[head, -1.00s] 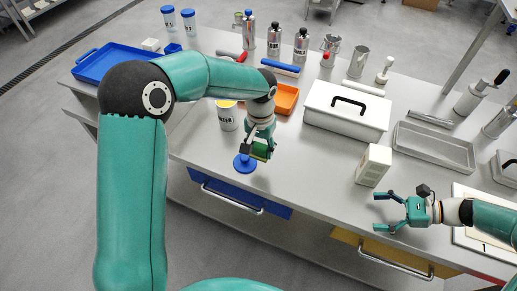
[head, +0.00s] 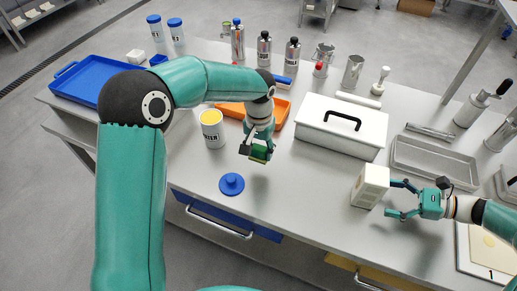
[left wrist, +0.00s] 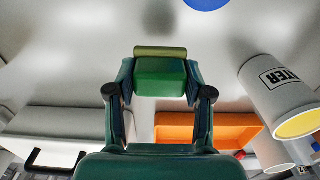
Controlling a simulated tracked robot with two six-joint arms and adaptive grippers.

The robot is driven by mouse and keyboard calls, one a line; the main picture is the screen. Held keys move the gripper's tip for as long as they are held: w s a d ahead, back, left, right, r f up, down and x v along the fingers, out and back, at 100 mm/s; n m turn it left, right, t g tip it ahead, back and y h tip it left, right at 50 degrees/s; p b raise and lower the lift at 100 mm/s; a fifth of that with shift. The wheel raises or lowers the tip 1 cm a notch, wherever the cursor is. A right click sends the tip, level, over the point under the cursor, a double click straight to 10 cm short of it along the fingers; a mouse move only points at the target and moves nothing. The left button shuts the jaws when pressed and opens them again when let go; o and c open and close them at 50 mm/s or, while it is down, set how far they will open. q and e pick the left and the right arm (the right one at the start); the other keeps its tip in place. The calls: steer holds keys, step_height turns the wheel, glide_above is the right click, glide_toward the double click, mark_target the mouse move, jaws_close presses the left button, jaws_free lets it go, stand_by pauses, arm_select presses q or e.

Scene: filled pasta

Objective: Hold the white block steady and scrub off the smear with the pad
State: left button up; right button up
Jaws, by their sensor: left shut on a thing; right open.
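The white block (head: 368,187) stands upright on the bench, in front of the white lidded box. My right gripper (head: 393,199) is open just to the right of the block, its upper finger by the block's right side; I cannot tell whether it touches. My left gripper (head: 259,153) is shut on the green pad (head: 259,156) and holds it above the bench, left of the block. In the left wrist view the pad (left wrist: 160,77) sits between the two fingers, with an olive layer along its outer edge. I see no smear on the block's visible faces.
A blue disc (head: 231,184) lies front left of the pad. A white tin with yellow contents (head: 212,130) and an orange tray (head: 278,124) are behind left. The white box (head: 345,147) and a grey tray (head: 396,167) stand behind the block. Bench between pad and block is clear.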

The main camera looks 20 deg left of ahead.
mark_target(369, 194)
steer(key=shift+b+x, duration=0.3)
steer(key=shift+x, duration=2.75)
steer(key=c, duration=1)
steer(key=shift+o, duration=0.2)
